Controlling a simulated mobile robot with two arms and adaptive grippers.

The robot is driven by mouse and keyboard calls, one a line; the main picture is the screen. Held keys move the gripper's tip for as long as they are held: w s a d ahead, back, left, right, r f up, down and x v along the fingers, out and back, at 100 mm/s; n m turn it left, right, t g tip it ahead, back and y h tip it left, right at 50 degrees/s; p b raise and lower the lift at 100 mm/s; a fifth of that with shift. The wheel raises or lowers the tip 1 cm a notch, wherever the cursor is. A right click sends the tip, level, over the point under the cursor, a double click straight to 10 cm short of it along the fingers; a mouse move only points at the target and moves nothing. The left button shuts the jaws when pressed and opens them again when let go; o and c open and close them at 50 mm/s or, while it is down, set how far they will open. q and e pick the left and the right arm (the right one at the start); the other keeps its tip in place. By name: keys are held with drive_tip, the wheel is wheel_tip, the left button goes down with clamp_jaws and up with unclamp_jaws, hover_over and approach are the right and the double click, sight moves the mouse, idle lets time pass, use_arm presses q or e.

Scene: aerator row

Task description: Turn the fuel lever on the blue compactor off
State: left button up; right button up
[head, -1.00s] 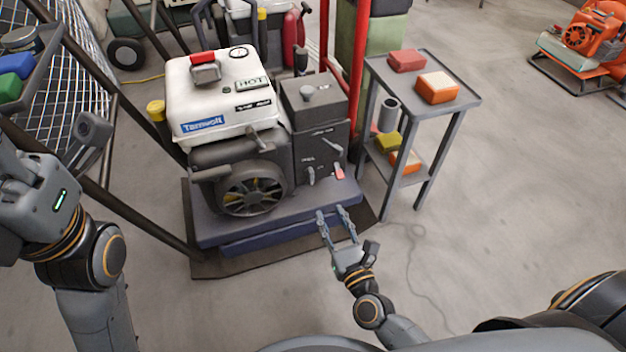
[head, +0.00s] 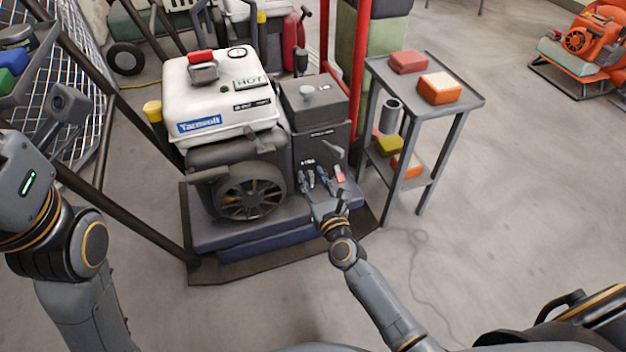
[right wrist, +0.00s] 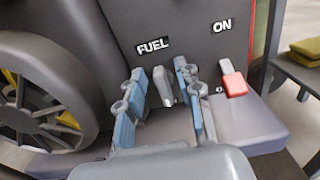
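The compactor has a white top (head: 225,95), a dark engine body and a blue base plate (head: 215,238). In the right wrist view a short grey lever (right wrist: 163,88) hangs under the FUEL label (right wrist: 152,46). A red-tipped lever (right wrist: 232,82) is to its right, below the ON label. My right gripper (head: 316,178) is at the engine's front panel. Its fingers (right wrist: 161,76) are apart, one on each side of the grey lever; I cannot tell whether they touch it. My left gripper (head: 68,108) is raised at the left, away from the compactor, only partly clear.
A grey side table (head: 463,100) with red and orange blocks stands just right of the compactor. A red post (head: 360,60) rises behind. Dark handle bars (head: 135,205) run along the compactor's left.

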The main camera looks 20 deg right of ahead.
drive_tip(key=shift+c, duration=0.2)
clamp_jaws()
drive_tip(key=shift+r, duration=0.1)
